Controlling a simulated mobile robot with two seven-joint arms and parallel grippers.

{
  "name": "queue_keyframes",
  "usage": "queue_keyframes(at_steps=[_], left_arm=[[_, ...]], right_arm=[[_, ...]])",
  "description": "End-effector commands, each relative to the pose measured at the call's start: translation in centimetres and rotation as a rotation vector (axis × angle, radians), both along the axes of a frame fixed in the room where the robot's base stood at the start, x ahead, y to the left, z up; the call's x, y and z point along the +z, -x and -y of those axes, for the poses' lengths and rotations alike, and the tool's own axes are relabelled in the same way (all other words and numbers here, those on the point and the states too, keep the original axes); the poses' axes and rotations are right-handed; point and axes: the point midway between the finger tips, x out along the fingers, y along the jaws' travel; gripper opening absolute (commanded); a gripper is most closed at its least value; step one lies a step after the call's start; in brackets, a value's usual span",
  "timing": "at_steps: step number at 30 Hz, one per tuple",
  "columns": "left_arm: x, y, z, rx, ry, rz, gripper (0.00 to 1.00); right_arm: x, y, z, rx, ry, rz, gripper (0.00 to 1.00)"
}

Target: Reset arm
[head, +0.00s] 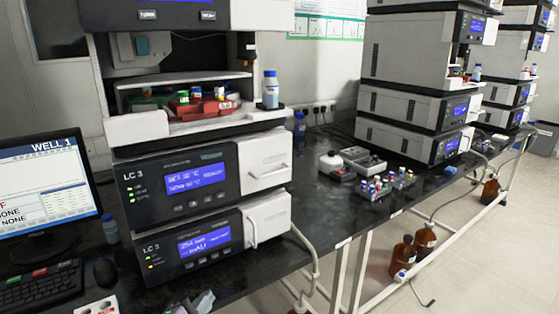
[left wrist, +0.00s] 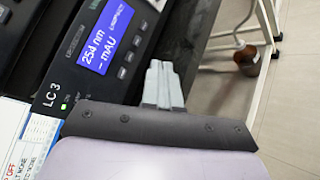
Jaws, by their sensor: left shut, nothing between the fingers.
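My left gripper (head: 203,300) shows at the bottom edge of the head view, low in front of the lower LC 3 module (head: 190,245). In the left wrist view its grey fingers (left wrist: 161,84) are together with nothing between them. They are over the dark bench beside the LC 3 module (left wrist: 85,50) and appear clear of it. Most of my left arm is out of the head view. My right gripper is in neither view.
A monitor (head: 45,180), keyboard (head: 40,285) and mouse (head: 105,271) stand at left. A blue-capped bottle (head: 270,90) stands on the stack's ledge. A vial rack (head: 385,187) sits on the bench. Brown bottles (head: 425,238) stand on the floor. The bench front edge (head: 340,243) is near.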

Motion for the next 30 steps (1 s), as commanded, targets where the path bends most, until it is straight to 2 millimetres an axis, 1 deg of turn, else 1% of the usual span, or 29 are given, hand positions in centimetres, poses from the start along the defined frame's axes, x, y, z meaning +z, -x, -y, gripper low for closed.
queue_keyframes(at_steps=[4,6,8,11,15,21,30], left_arm=[[-0.1,0.1,0.0,-0.002,-0.006,-0.001,0.0],[-0.4,0.4,-0.1,-0.008,-0.034,-0.003,0.0],[-0.9,1.0,-0.2,-0.019,-0.087,-0.004,0.0],[-2.3,2.6,-0.7,-0.056,-0.232,-0.008,0.0],[-4.4,5.6,-1.3,-0.137,-0.497,-0.011,0.0],[-7.1,10.1,-2.2,-0.283,-0.88,-0.007,0.0],[-10.1,17.2,-3.4,-0.562,-1.43,0.03,0.0]], right_arm=[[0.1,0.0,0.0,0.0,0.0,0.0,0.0],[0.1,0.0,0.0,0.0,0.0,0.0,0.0],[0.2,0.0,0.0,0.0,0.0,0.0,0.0],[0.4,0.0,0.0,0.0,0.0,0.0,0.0],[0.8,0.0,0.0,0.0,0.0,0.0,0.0],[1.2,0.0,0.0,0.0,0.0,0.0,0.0],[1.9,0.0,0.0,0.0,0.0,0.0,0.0]])
